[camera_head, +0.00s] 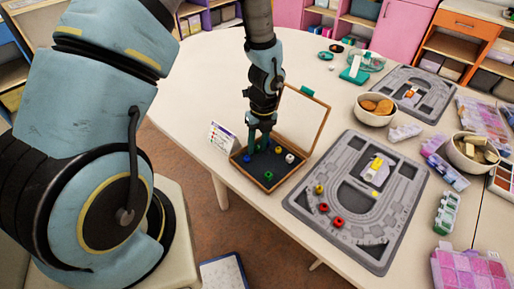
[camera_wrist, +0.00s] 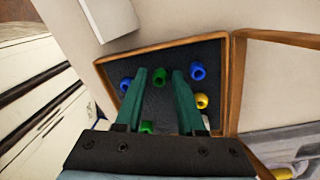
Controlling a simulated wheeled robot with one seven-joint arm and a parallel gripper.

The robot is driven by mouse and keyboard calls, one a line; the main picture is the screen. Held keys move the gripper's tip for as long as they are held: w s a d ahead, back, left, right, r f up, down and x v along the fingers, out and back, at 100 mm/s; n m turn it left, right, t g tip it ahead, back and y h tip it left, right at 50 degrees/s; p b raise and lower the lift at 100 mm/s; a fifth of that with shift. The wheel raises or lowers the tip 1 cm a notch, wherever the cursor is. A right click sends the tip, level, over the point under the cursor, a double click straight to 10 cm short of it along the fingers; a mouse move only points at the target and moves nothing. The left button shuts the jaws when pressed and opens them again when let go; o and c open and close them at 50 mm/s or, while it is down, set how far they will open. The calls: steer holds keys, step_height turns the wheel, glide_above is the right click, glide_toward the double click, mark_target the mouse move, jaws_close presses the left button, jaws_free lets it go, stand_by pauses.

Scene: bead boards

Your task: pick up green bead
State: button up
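A shallow wooden box (camera_head: 284,183) with a dark lining holds several beads, and its lid stands open. In the wrist view one green bead (camera_wrist: 159,77) lies between my fingertips, seen in line with them. Another green bead (camera_wrist: 146,127) lies lower, partly behind the left finger; a green bead (camera_head: 268,175) shows near the box's front in the head view. My gripper (camera_wrist: 163,74) is open, its two green fingers apart and pointing down into the box. In the head view my gripper (camera_head: 259,143) hides part of the box's back. I cannot tell its exact height above the beads.
Blue beads (camera_wrist: 125,84) (camera_wrist: 197,70), a yellow bead (camera_wrist: 201,100) and a white bead (camera_wrist: 206,122) lie around the fingers. The open lid (camera_head: 304,117) rises behind the box. A card (camera_head: 221,136) stands to the left. A grey bead board (camera_head: 394,221) lies to the right.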

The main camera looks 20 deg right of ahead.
jaws_close()
steer(key=shift+r, duration=0.1)
stand_by(0.6)
